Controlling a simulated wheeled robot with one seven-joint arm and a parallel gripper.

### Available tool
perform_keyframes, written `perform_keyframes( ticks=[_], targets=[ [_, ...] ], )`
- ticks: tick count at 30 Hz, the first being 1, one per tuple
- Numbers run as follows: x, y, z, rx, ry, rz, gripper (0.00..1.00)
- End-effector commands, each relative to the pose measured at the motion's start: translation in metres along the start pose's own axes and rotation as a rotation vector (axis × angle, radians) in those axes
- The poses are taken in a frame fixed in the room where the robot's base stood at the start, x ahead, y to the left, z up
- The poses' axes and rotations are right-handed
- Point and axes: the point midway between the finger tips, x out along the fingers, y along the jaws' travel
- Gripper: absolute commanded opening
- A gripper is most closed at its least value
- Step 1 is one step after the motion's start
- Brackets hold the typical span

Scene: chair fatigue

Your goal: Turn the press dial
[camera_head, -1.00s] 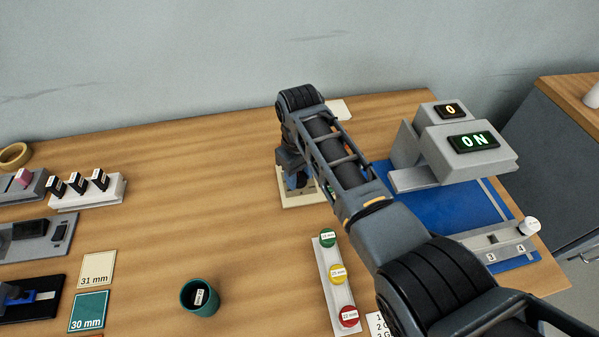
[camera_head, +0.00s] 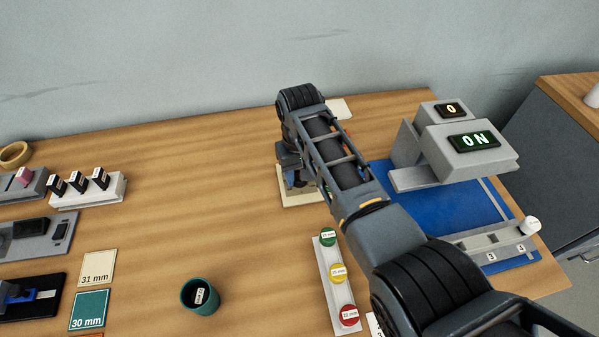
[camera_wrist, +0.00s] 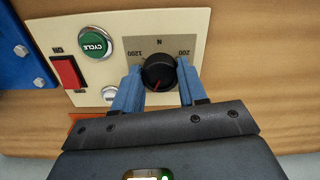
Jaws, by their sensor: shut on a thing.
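The press dial (camera_wrist: 159,72) is a round black knob with a red pointer line, on a cream control panel (camera_wrist: 30,32) with a grey scale plate marked 1200, N and 200. In the wrist view the red line points toward my gripper's palm, slightly tilted. My gripper (camera_wrist: 158,80) has its two blue fingers on either side of the knob, shut on it. In the head view my arm hides the dial and most of the panel (camera_head: 298,199); only a cream edge shows.
A rack of coloured discs (camera_head: 335,285) and a teal cup (camera_head: 201,297) stand nearby.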

Motion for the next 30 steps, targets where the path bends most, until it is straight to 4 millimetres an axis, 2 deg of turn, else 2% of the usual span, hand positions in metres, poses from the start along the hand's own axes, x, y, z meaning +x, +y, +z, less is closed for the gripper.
perform_keyframes(
  ticks=[3,4,11,21,25,30],
  targets=[
    [-0.001,0.000,-0.001,0.000,0.002,0.000,0.11],
    [-0.001,0.000,-0.001,0.000,0.002,0.001,0.44],
    [-0.001,0.000,0.000,-0.001,0.001,0.000,0.66],
    [-0.005,0.000,-0.001,-0.002,0.002,0.000,0.67],
    [-0.021,0.000,-0.001,-0.001,0.004,0.000,0.67],
    [-0.050,0.000,-0.001,-0.001,0.004,0.000,0.67]
  ],
)
